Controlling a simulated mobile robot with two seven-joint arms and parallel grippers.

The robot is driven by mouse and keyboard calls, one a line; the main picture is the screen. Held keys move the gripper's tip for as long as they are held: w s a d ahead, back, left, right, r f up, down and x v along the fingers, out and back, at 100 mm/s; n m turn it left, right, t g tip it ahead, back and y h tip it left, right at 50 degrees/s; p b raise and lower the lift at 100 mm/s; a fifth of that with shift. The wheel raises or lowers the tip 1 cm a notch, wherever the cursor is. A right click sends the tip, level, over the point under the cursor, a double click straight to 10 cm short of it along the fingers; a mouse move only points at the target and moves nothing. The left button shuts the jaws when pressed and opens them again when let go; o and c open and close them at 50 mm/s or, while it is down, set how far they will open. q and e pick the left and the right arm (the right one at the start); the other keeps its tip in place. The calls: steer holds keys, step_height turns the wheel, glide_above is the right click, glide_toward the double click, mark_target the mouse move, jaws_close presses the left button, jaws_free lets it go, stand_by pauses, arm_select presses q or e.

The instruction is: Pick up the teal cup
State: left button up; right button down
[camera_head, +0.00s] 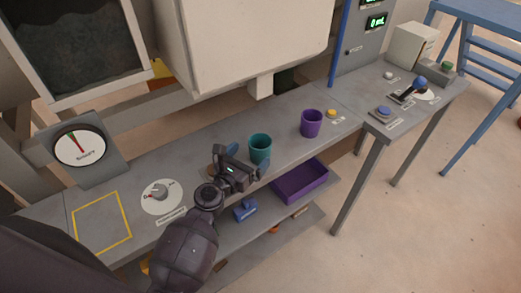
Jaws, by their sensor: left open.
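The teal cup (260,147) stands upright on the grey bench, left of the purple cup. My left gripper (248,158) is beside the teal cup, on its near left side. Its jaws are open, with one finger in front of the cup's lower part. Whether a finger touches the cup I cannot tell. The lower front of the cup is partly hidden by the gripper. My right gripper is not in view.
A purple cup (311,123) stands to the right on the bench (210,137). A purple tray (300,181) sits on the lower shelf.

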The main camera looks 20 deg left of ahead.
mark_target(266, 137)
arm_select(q)
steer(key=shift+x, duration=3.05)
steer(key=c, duration=1)
